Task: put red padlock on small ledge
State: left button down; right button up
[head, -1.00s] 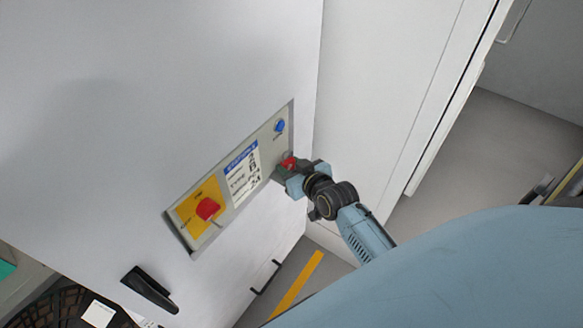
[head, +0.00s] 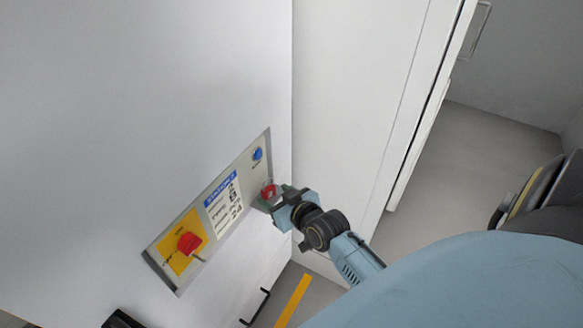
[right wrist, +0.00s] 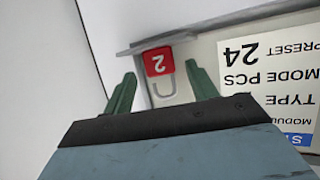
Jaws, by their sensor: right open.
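The red padlock (head: 269,191) sits at the lower right end of the control panel (head: 178,284), against the small ledge. In the right wrist view the red padlock (right wrist: 158,62), marked 2, touches or lies very near the small ledge (right wrist: 150,44), with its shackle toward my gripper. My right gripper (head: 272,203) is open, and its green fingers stand on either side of the padlock, apart from it, in the right wrist view (right wrist: 158,85).
The panel carries a red rotary switch (head: 189,243) on a yellow plate, a white label (head: 223,207) and a blue button (head: 257,154). A black handle (head: 258,306) is below. Open floor (head: 455,165) lies to the right.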

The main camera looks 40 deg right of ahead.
jog(key=p+v, duration=0.1)
jog(key=v, duration=0.8)
jog(key=shift+s, duration=0.2)
jog(key=s+a+f+g, duration=0.15)
jog(key=s+f, duration=0.25)
jog(key=f, duration=0.5)
jog(key=s+a+f+g, duration=0.1)
jog(key=s+f+g, duration=0.2)
jog(key=f, duration=0.6)
jog(key=s+a+f+g, duration=0.15)
jog(key=s+f, duration=0.25)
jog(key=f, duration=0.4)
jog(key=s+f+n+g, duration=0.1)
jog(key=s+f+g, duration=0.2)
jog(key=s+f, duration=0.3)
jog(key=s+f+n+g, duration=0.1)
jog(key=s+f+g, duration=0.2)
jog(key=s+f, duration=0.4)
jog(key=s, duration=0.9)
jog(key=shift+d+f+g, duration=0.15)
jog(key=shift+f+g, duration=0.15)
